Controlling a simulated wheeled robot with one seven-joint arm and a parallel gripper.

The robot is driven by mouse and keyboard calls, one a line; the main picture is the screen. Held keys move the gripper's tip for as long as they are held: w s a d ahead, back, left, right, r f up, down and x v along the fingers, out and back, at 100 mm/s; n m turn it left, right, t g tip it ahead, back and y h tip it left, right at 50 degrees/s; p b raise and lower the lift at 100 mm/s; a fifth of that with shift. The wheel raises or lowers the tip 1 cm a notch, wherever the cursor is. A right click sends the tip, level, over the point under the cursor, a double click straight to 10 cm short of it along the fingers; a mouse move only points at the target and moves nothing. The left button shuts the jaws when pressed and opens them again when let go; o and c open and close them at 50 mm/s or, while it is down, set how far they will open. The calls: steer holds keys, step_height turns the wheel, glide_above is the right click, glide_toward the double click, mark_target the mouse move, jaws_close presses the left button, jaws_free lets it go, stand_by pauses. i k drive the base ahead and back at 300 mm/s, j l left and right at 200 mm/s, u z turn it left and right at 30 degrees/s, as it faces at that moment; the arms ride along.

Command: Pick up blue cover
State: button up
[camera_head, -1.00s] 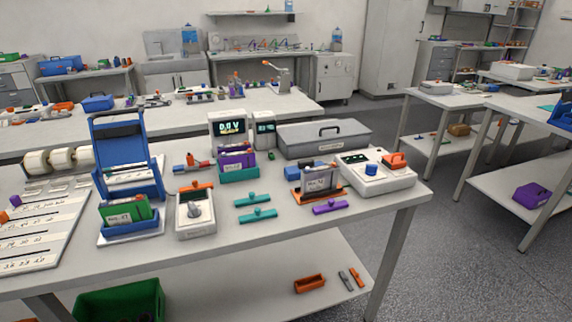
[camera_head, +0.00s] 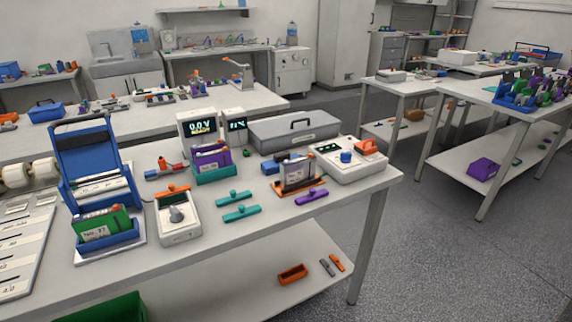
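My gripper is not in view. Several blue parts are in view, and I cannot tell for sure which is the blue cover. A tall blue hinged frame (camera_head: 76,160) stands upright behind a blue tray holding a green battery pack (camera_head: 103,227), at the left of the near bench. A small blue block (camera_head: 271,167) lies beside the orange holder. A small blue knob-shaped piece (camera_head: 346,157) sits on a white device. Two teal bars with knobs, the rear one (camera_head: 233,197) and the front one (camera_head: 241,213), lie flat mid-bench.
A purple bar (camera_head: 312,197) lies right of the teal ones. The orange holder with a grey pack (camera_head: 297,172), a white dial tester (camera_head: 178,229) and a grey case (camera_head: 294,134) stand on the near bench. Open grey floor (camera_head: 430,265) lies to the right.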

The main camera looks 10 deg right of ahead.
mark_target(271, 167)
steer(key=i+l+u, duration=0.1)
steer(key=u, duration=0.3)
steer(key=i+l+u, duration=0.15)
steer(key=u, duration=0.25)
steer(key=i+l+u, duration=0.15)
steer(key=u, duration=0.25)
steer(key=l, duration=0.1)
